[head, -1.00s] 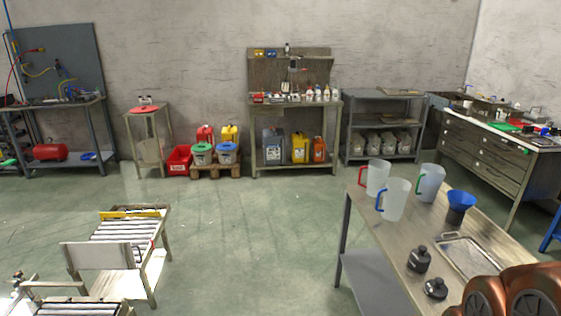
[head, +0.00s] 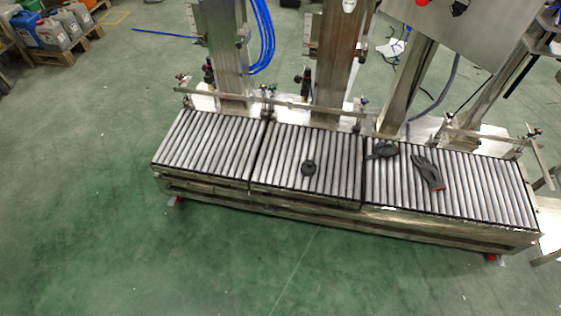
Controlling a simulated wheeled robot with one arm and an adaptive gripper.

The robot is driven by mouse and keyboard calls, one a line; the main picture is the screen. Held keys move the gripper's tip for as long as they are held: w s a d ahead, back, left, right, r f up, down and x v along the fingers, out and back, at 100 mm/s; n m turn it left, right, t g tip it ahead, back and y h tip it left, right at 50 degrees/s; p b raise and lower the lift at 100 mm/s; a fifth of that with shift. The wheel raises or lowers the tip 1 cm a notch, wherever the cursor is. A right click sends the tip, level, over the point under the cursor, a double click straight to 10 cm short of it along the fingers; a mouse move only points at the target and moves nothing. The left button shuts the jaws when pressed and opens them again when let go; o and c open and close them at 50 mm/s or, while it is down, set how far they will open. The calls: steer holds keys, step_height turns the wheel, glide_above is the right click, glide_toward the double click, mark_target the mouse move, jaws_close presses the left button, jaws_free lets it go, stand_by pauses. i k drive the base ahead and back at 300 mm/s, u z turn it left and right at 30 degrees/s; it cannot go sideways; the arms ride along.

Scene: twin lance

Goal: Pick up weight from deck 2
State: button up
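A small dark round weight (head: 309,168) lies on the rollers of the middle deck (head: 338,160), near its front side. The middle deck is one of three roller sections in a row, with a left deck (head: 205,142) and a right deck (head: 475,190) beside it. No deck numbers can be read. My gripper is not in view.
A dark glove (head: 428,172) and another dark item (head: 383,149), perhaps a second glove, lie on the right deck. Steel columns (head: 330,70) and blue hoses (head: 263,40) rise behind the decks. Open green floor (head: 200,260) lies in front. Jugs on pallets (head: 55,35) stand far left.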

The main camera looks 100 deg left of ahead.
mark_target(307, 167)
steer(key=u, duration=2.1)
steer(key=i, duration=1.9)
steer(key=u, duration=2.7)
